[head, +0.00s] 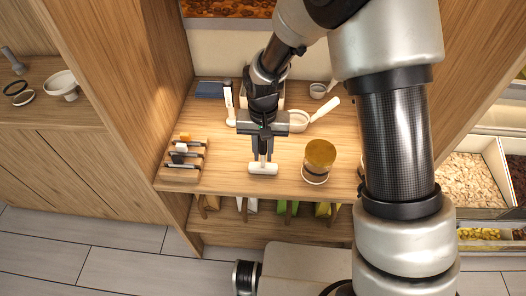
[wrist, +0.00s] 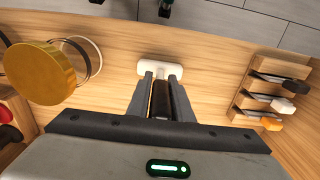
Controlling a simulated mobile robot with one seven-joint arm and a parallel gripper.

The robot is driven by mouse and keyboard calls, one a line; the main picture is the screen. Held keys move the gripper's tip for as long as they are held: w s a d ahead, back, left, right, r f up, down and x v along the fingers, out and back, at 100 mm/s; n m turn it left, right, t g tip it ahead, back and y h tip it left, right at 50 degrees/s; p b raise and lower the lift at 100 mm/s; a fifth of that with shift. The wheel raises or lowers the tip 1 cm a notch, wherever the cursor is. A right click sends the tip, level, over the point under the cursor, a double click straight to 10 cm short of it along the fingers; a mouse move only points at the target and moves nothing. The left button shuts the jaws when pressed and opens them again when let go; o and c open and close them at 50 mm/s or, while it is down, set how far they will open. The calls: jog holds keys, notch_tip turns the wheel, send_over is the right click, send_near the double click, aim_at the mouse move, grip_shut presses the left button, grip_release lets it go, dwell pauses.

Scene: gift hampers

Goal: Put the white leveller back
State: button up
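The white leveller (head: 263,169) has a white crossbar and what looks like a dark handle. It is at the front middle of the wooden shelf top, below my gripper (head: 263,153). In the wrist view the white bar (wrist: 160,70) lies just beyond my fingertips (wrist: 161,86). The dark handle fills the gap between my two fingers, so my gripper looks shut on it. I cannot tell whether the bar touches the wood. A wooden rack (head: 180,174) with several dark pieces with coloured ends stands left of it; it also shows in the wrist view (wrist: 262,97).
A gold-topped round container (head: 320,153) stands close on the right. A white upright tool (head: 229,105), a dark blue block (head: 209,89), a white bowl with a handle (head: 299,121) and a small grey cup (head: 318,90) are behind. Bare wood lies between rack and leveller.

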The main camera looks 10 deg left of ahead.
jog(key=o, duration=0.4)
notch_tip(320, 180, up, 18)
jog(key=shift+f+p, duration=0.25)
jog(key=shift+p, duration=0.4)
